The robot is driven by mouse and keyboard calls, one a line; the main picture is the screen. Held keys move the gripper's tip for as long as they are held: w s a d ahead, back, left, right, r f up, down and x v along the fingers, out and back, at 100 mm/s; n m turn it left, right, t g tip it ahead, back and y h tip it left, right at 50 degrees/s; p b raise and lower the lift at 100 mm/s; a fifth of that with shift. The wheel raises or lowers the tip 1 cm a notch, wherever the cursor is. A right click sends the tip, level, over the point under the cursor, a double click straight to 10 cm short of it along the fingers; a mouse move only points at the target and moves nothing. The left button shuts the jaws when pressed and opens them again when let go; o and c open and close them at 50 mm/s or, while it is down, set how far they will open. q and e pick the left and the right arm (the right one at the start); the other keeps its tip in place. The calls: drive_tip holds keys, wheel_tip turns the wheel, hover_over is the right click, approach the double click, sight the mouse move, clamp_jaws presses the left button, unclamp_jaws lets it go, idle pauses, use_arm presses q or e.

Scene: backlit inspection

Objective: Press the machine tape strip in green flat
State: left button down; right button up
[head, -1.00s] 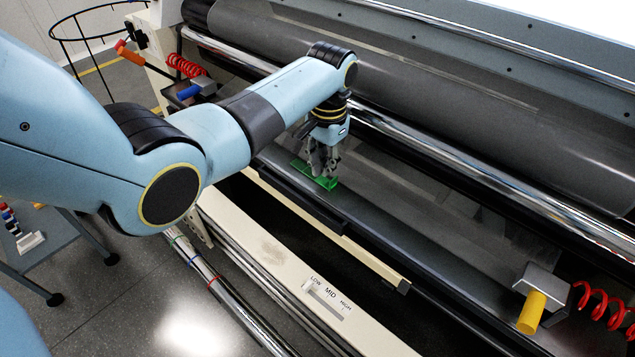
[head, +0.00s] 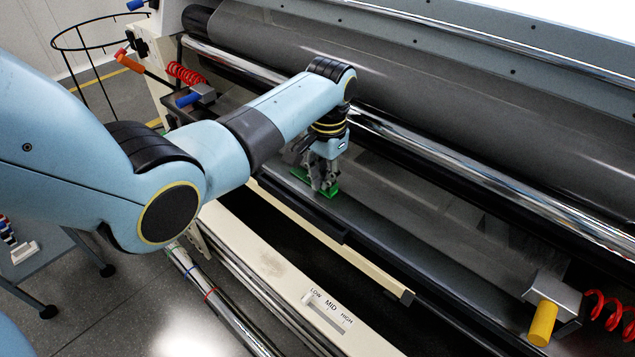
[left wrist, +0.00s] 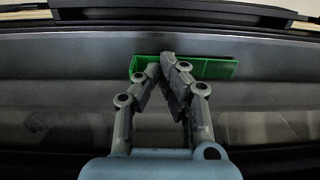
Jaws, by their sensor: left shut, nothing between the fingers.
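The green tape strip (head: 331,190) lies on the dark flat bed of the machine, near its front edge. In the left wrist view the strip (left wrist: 215,68) runs sideways across the bed, with its middle partly hidden by my fingers. My left gripper (head: 322,186) points down at the strip. Its fingertips (left wrist: 167,56) are together and empty, over the middle of the strip; I cannot tell whether they press on it. My right gripper is in neither view.
A chrome roller (head: 440,155) runs behind the bed. A yellow-handled tool (head: 542,322) with a red coiled hose is at the front right, and a blue-handled one (head: 188,99) at the left. A cream rail with a LOW-MID-HIGH scale (head: 328,310) runs along the front.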

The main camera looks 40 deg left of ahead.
use_arm(q)
drive_tip(key=shift+f, duration=0.35)
idle(0.8)
drive_tip(key=shift+r, duration=0.1)
wheel_tip(320, 180, up, 4)
drive_tip(key=p, duration=0.4)
drive_tip(key=shift+d+p, duration=0.1)
drive_tip(key=shift+p, duration=0.3)
wheel_tip(320, 180, up, 12)
drive_tip(key=shift+d, duration=0.2)
